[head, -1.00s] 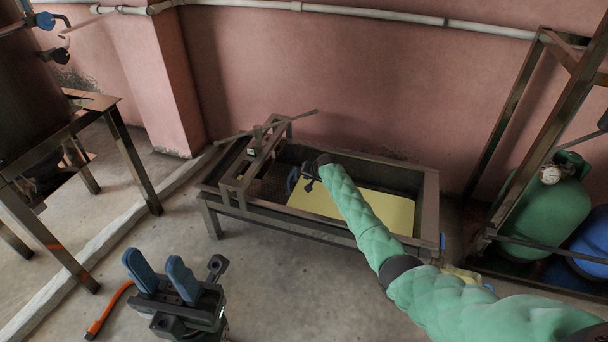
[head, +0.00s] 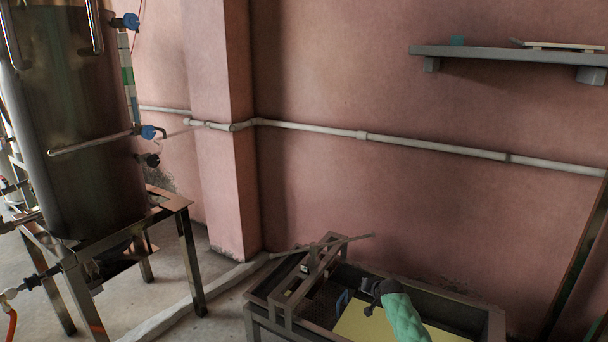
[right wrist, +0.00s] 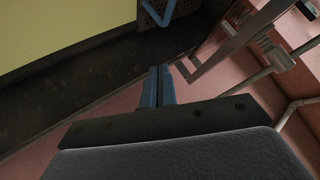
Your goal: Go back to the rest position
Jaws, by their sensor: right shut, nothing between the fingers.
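My right gripper (head: 343,301) is over the metal trough (head: 497,325), at the end of my green-sleeved arm. In the right wrist view its two blue fingers (right wrist: 158,88) are pressed together with nothing between them. The pale yellow surface (right wrist: 50,25) in the trough shows at the upper left of that view. A blue handle (right wrist: 157,16) on a dark perforated part shows just beyond the fingertips. Whether the fingers touch anything cannot be told. My left gripper is outside both current views.
A large steel tank (head: 75,130) on a metal stand (head: 188,250) is at left, with blue-handled valves. A pipe (head: 310,129) runs along the pink wall. A shelf (head: 480,52) is at upper right. A metal frame (head: 290,295) crosses the trough's left end.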

